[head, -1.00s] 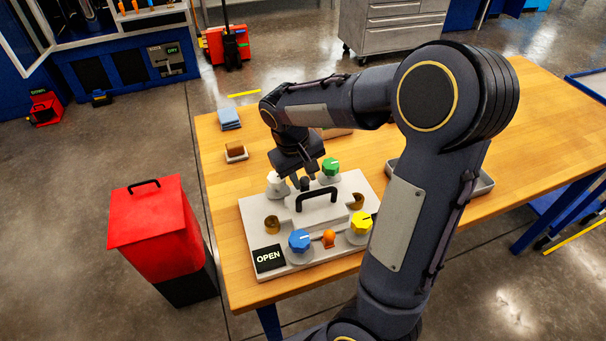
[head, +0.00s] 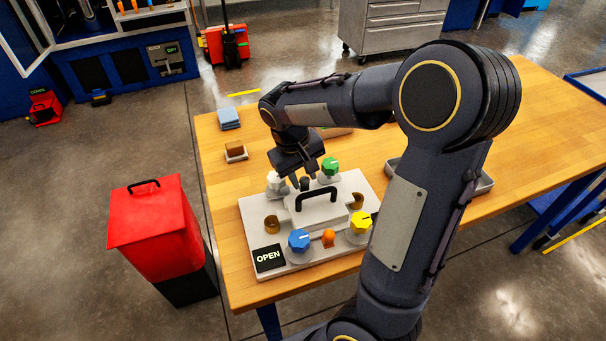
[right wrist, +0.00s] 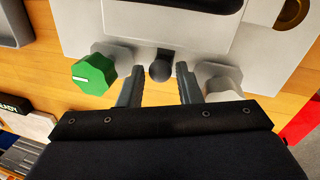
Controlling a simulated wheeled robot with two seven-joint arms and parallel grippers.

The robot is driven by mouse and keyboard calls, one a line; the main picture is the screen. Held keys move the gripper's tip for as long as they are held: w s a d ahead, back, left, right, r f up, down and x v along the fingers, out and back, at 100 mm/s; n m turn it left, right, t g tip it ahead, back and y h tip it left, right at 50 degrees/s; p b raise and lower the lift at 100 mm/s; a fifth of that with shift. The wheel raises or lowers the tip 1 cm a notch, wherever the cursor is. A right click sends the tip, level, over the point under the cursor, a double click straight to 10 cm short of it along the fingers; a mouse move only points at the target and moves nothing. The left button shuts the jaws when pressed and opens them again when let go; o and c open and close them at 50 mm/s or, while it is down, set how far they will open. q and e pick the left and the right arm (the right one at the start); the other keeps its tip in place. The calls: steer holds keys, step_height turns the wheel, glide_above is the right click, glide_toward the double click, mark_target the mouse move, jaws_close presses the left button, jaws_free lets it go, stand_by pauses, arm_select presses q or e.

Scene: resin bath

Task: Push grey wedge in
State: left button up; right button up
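The grey wedge appears to be the small dark grey round-ended piece (head: 305,184) at the back edge of the pale fixture plate (head: 252,218), between a white knob (head: 277,183) and a green knob (head: 330,168). In the right wrist view the dark piece (right wrist: 160,70) lies between my fingertips, with a gap on each side. My right gripper (right wrist: 160,72) is open and points down at it; it also shows in the head view (head: 304,177). How deep the wedge sits cannot be told. My left gripper is not in view.
A black handle (head: 316,194) stands on the block in the plate's middle. Blue (head: 299,240) and yellow (head: 360,224) knobs and an orange piece (head: 328,238) line the front, beside an OPEN sign (head: 268,258). A grey tray (head: 482,186) is to the right.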

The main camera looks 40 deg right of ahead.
step_height(320, 180, up, 7)
steer(key=a, duration=0.1)
steer(key=shift+a+r, duration=0.2)
steer(key=shift+w, duration=0.1)
stand_by(0.4)
